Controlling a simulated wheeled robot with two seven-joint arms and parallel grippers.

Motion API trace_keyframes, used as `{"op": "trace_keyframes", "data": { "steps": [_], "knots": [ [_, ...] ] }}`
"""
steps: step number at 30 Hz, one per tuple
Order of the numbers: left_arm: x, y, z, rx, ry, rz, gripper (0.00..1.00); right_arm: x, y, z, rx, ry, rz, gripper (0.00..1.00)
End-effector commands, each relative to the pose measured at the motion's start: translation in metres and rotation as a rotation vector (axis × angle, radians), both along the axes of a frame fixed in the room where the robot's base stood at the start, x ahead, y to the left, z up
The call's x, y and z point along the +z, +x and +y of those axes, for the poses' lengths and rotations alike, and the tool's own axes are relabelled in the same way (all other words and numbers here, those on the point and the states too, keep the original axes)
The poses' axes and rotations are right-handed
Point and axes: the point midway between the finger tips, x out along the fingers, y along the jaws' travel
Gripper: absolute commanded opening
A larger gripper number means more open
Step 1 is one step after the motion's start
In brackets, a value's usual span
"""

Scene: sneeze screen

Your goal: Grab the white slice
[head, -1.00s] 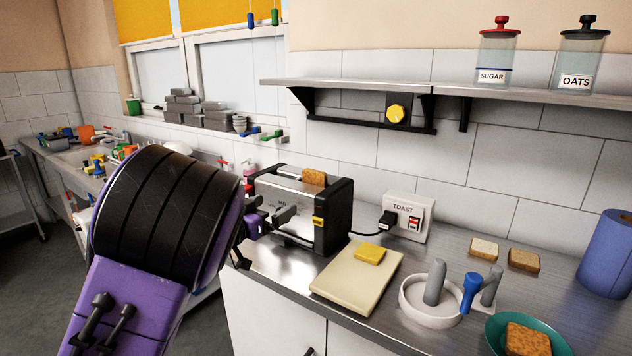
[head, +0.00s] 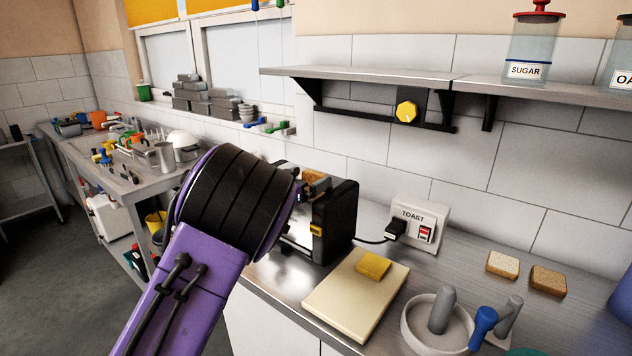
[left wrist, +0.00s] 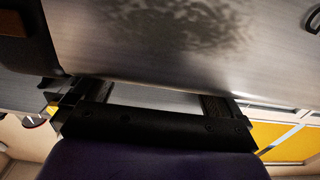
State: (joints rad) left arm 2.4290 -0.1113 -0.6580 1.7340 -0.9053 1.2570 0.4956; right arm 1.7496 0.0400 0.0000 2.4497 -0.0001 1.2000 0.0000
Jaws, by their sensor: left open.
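A pale, whitish bread slice (head: 503,264) lies flat on the counter at the right in the head view, beside a browner slice (head: 548,281). Another slice (head: 317,186), brownish, sticks up from the black and steel toaster (head: 335,222), partly hidden. My left gripper (head: 303,187) is at the top of the toaster, close to that slice, mostly hidden by my purple and black arm. In the left wrist view, the left jaws (left wrist: 157,95) are open and apart, in front of a shiny metal surface. I cannot tell whether they touch anything. My right gripper is out of view.
A cream board (head: 345,305) with a yellow block (head: 373,265) lies right of the toaster. A white round holder (head: 420,335) with grey and blue handles stands in front. The toast switch box (head: 418,225) and shelf (head: 380,77) are behind.

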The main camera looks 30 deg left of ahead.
Motion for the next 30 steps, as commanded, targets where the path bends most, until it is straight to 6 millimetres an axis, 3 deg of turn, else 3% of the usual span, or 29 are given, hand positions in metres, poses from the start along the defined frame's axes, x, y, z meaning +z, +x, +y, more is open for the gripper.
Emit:
{"op": "trace_keyframes", "data": {
  "steps": [1,6,12,13,16,17,25,30],
  "knots": [
    [0.005,0.010,-0.001,-0.002,0.001,0.002,1.00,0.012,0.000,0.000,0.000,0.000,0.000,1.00],
    [0.002,0.033,-0.003,-0.003,0.000,0.000,1.00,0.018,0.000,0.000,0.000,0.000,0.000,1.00],
    [0.000,0.036,-0.004,-0.003,-0.001,0.000,1.00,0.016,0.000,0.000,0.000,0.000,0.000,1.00],
    [0.000,0.036,-0.004,-0.003,-0.001,0.000,0.97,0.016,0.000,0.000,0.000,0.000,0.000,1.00],
    [0.000,0.035,-0.004,-0.003,-0.001,0.000,0.64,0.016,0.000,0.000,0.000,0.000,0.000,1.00],
    [0.000,0.035,-0.004,-0.003,-0.001,0.000,0.59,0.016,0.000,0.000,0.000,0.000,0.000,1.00],
    [0.002,0.035,-0.004,-0.004,0.000,-0.001,0.59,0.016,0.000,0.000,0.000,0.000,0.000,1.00],
    [0.031,0.035,-0.004,-0.004,0.001,-0.007,0.59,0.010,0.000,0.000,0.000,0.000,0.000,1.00]
  ]
}}
